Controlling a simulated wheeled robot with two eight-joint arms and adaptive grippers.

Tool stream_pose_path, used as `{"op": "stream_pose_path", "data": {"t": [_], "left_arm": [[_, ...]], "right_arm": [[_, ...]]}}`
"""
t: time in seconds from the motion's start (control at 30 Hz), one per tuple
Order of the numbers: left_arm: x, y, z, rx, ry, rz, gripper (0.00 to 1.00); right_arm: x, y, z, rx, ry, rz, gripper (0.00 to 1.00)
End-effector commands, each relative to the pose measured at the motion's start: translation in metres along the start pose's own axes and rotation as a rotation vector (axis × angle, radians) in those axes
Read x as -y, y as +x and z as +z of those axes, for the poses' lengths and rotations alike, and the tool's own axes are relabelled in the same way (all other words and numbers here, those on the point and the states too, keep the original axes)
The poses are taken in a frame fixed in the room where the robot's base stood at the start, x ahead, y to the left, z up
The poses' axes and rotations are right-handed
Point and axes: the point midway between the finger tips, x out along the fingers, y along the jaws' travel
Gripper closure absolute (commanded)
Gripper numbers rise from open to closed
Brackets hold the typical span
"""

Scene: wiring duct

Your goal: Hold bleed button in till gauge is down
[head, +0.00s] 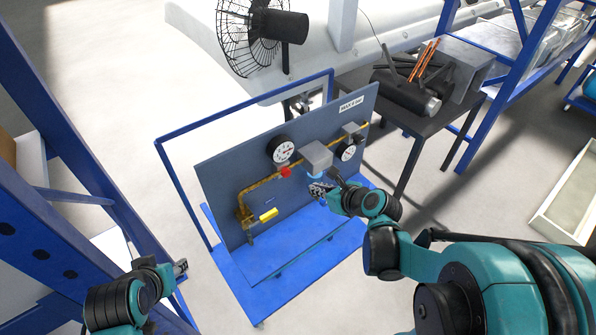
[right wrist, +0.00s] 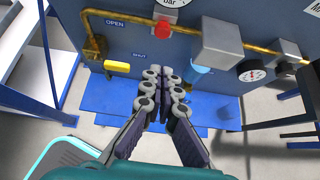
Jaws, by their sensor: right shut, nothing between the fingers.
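A dark blue panel (head: 222,180) stands upright on a blue base and carries a brass pipe. A red button (head: 285,172) sits on the pipe below the left gauge (head: 282,149); it also shows in the right wrist view (right wrist: 163,28). The right gauge (head: 348,151) shows in both views; I cannot read either needle surely. My right gripper (head: 318,190) is shut and empty, in front of the panel, lower right of the button and apart from it. In the right wrist view its fingers (right wrist: 166,82) are together. My left gripper (head: 181,267) is at lower left, away from the panel.
A yellow lever (head: 268,214) sits on the lower left pipe, near OPEN and SHUT labels. A grey block (head: 316,156) with a light-blue bowl (right wrist: 198,75) juts out right of the button. A dark table (head: 400,105) stands behind right; a blue frame stands left.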

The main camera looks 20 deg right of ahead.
Motion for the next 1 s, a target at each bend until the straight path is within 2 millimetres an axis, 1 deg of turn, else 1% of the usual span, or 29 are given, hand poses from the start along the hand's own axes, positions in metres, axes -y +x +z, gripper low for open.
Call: {"op": "stream_pose_path", "data": {"t": [0.3,0.43,0.57,0.7,0.9,1.0], "left_arm": [[0.0,0.001,0.001,0.0,0.0,0.0,0.6],[0.0,0.005,0.003,0.0,0.0,0.0,0.6],[0.0,0.012,0.009,0.0,0.0,0.0,0.6],[0.0,0.022,0.016,0.0,0.0,0.0,0.6],[0.0,0.033,0.024,0.0,0.0,0.0,0.6],[0.0,0.035,0.025,0.0,0.0,0.0,0.6]], "right_arm": [[0.0,0.001,0.0,0.0,0.0,0.0,1.0],[0.0,0.012,-0.001,0.0,-0.001,0.001,1.0],[-0.001,0.034,-0.002,-0.001,-0.002,0.003,1.0],[-0.001,0.066,-0.003,-0.001,-0.004,0.003,1.0],[-0.001,0.106,-0.002,-0.001,-0.003,0.002,1.0],[-0.001,0.119,0.008,0.0,-0.002,0.001,1.0]]}}
